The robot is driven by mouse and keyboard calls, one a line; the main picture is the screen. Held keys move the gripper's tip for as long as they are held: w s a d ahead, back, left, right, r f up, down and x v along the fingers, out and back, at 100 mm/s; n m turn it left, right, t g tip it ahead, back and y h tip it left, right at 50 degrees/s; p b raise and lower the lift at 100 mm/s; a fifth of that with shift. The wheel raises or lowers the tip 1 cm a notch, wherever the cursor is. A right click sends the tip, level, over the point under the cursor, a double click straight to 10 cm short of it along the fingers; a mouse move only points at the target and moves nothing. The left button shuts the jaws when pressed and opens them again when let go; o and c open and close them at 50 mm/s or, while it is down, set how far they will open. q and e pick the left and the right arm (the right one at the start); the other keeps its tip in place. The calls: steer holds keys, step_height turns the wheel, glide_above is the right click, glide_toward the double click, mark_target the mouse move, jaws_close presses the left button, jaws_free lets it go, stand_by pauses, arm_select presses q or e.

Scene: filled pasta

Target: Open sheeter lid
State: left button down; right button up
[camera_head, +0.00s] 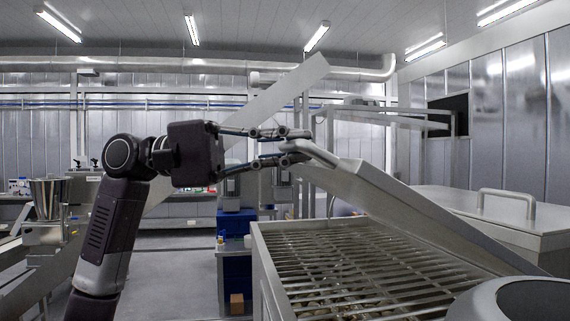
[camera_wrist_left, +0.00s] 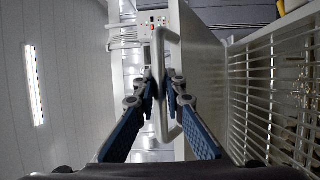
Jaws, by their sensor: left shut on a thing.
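The sheeter lid (camera_head: 395,200) is a flat metal panel that is raised and tilted, its left end high and its right end low. My left gripper (camera_head: 303,147) is shut on the lid handle (camera_head: 318,153) at the raised end. In the left wrist view the fingers (camera_wrist_left: 162,88) close around the pale handle bar (camera_wrist_left: 177,50), with the lid (camera_wrist_left: 205,60) just to its right. Below the lid, the sheeter's open top shows a metal bar grille (camera_head: 350,270), also seen in the left wrist view (camera_wrist_left: 265,90). My right gripper is not in view.
A second metal cover (camera_head: 470,205) with an upright handle (camera_head: 507,193) stands to the right, close to the lid. A metal hopper machine (camera_head: 48,205) is at the left. A blue cabinet (camera_head: 236,225) stands behind. Open floor shows between them.

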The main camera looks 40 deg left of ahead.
arm_select(q)
steer(key=w+r, duration=0.1)
steer(key=r, duration=0.1)
steer(key=d+r, duration=0.1)
steer(key=r, duration=0.1)
steer(key=w+d+r+p, duration=0.1)
steer(key=r, duration=0.1)
steer(key=shift+w+d+r, duration=0.15)
steer(key=shift+w+d, duration=0.05)
steer(key=shift+w, duration=0.1)
steer(key=w+d+r, duration=0.6)
steer(key=w+r, duration=0.1)
steer(key=r, duration=0.2)
steer(key=shift+p, duration=0.3)
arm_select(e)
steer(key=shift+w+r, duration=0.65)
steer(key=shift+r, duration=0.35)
arm_select(q)
steer(key=shift+w+r, duration=0.1)
steer(key=c, duration=2)
jaws_free()
steer(key=shift+o, duration=0.2)
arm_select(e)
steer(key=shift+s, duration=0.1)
arm_select(q)
steer(key=r+v, duration=0.1)
steer(key=v, duration=1.1)
steer(key=shift+f, duration=0.45)
steer(key=shift+a, duration=0.1)
